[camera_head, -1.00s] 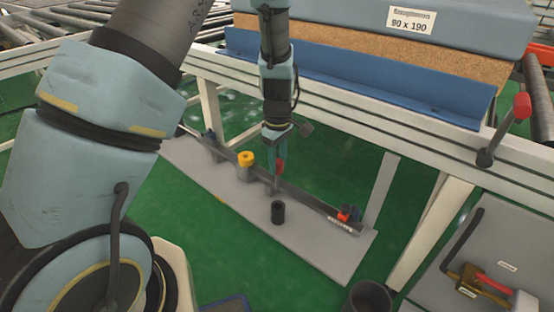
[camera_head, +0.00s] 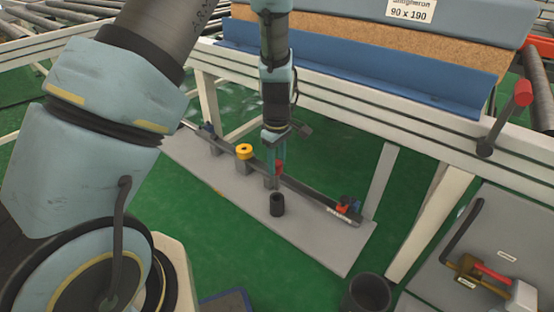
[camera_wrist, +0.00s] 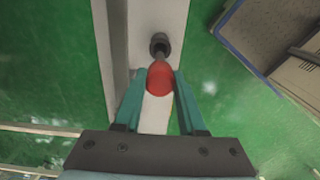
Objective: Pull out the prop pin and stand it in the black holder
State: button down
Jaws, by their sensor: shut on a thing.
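The prop pin has a red knob (camera_head: 279,168) and a thin dark shaft. My gripper (camera_head: 276,160) is shut on the red knob (camera_wrist: 160,78), with the shaft pointing down. The black holder (camera_head: 277,206) is a short upright cylinder on the grey base plate, just below the pin. In the wrist view, the holder's round mouth (camera_wrist: 159,43) lies just beyond the knob, with the shaft running toward it. I cannot tell whether the tip is inside the mouth or just above it.
The white table frame (camera_head: 410,135) and blue ledge (camera_head: 350,75) stand behind. A black cup (camera_head: 367,293) and a red-handled lever (camera_head: 523,92) are at right.

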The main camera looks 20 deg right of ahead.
aim_at(277, 188)
jog(key=shift+f+b, duration=0.5)
jog(key=shift+f, duration=0.75)
jog(key=shift+p, duration=0.9)
dwell(0.7)
jog(key=shift+f+b, duration=1.95)
jog(key=shift+f, duration=1.75)
jog(key=shift+c, duration=2)
grip_release()
jog(key=shift+r, duration=0.1)
notch_tip(277, 188, up, 11)
jog(key=shift+f+p, duration=0.15)
jog(key=shift+p, duration=0.9)
